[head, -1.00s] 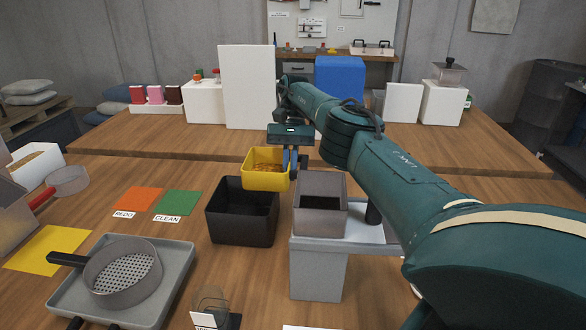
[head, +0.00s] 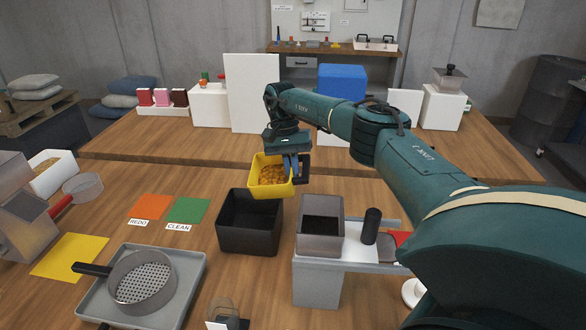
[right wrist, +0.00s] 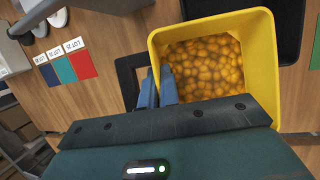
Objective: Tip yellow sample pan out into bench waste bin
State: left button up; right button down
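The yellow sample pan (head: 256,180) is full of small amber pellets and hangs in the air, somewhat tilted, in the head view. It also shows in the right wrist view (right wrist: 264,75), pellets still inside. My right gripper (head: 292,166) is shut on the pan at its right side, by a dark handle; its blue fingers (right wrist: 158,92) show in the wrist view. A black open bin (head: 248,238), likely the bench waste bin, stands on the table just in front of and below the pan. Its inside looks empty. My left gripper is not in view.
A grey open box (head: 320,240) on a grey stand (head: 318,283) is right of the black bin. Orange (head: 152,206) and green (head: 188,210) cards lie left. A grey tray (head: 190,285) with a sieve (head: 140,285) is front left. A white upright panel (head: 252,95) stands behind.

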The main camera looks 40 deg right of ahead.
jog(key=shift+r+h, duration=0.35)
jog(key=shift+h, duration=0.25)
jog(key=shift+a, duration=0.1)
jog(key=shift+a+r+h, duration=0.15)
jog(key=shift+r+h, duration=0.3)
jog(key=shift+h, duration=0.05)
jog(key=shift+a+r+m+h, duration=0.15)
jog(key=shift+r+m+h, duration=0.25)
jog(key=shift+h, duration=0.2)
jog(key=shift+a, duration=0.1)
jog(key=shift+a+r+h, duration=0.15)
jog(key=shift+r+h, duration=0.1)
jog(key=shift+h, duration=0.25)
